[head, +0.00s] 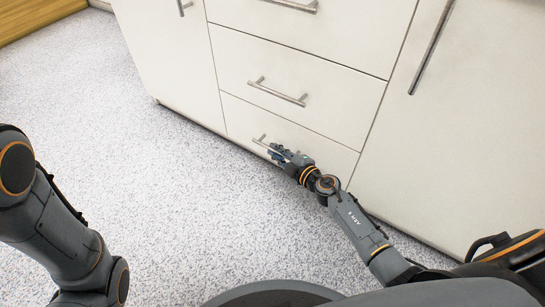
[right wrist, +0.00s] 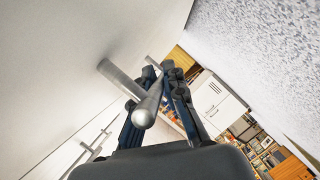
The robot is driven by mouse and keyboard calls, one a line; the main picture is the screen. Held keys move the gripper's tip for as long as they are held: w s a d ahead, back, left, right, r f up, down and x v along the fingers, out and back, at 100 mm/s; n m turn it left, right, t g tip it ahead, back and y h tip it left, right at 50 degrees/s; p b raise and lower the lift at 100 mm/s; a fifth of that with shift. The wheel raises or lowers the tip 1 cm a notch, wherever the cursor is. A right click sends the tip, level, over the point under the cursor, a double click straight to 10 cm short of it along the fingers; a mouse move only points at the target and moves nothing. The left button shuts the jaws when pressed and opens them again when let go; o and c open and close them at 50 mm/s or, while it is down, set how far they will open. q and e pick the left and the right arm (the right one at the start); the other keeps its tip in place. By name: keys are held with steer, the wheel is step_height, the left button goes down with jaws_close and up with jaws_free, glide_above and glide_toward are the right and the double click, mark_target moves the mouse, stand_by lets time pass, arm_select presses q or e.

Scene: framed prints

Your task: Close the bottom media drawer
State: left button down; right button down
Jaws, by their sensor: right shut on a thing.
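The bottom drawer (head: 240,116) is the lowest white front in the middle column of the cabinet. Its front looks flush or nearly flush with the fronts around it. Its metal bar handle (head: 260,141) is partly hidden by my right gripper (head: 279,154), which is shut on it. In the right wrist view, the handle (right wrist: 148,106) runs between the two dark fingers of my right gripper (right wrist: 160,72), close to the pale drawer front. My left arm shows at the left of the head view, but its gripper is out of frame.
Two more drawers, a middle one (head: 330,105) and an upper one (head: 335,35), sit above. Tall door fronts flank them, the right one (head: 450,140) with a long handle. Speckled floor (head: 130,170) is clear at the left. The right wrist view shows shelves (right wrist: 255,140) far behind.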

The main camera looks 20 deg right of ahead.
steer(key=shift+w+d+r, duration=0.1)
steer(key=shift+w+d, duration=0.05)
steer(key=shift+d, duration=0.1)
steer(key=c, duration=1.4)
jaws_free()
steer(key=v, duration=1.2)
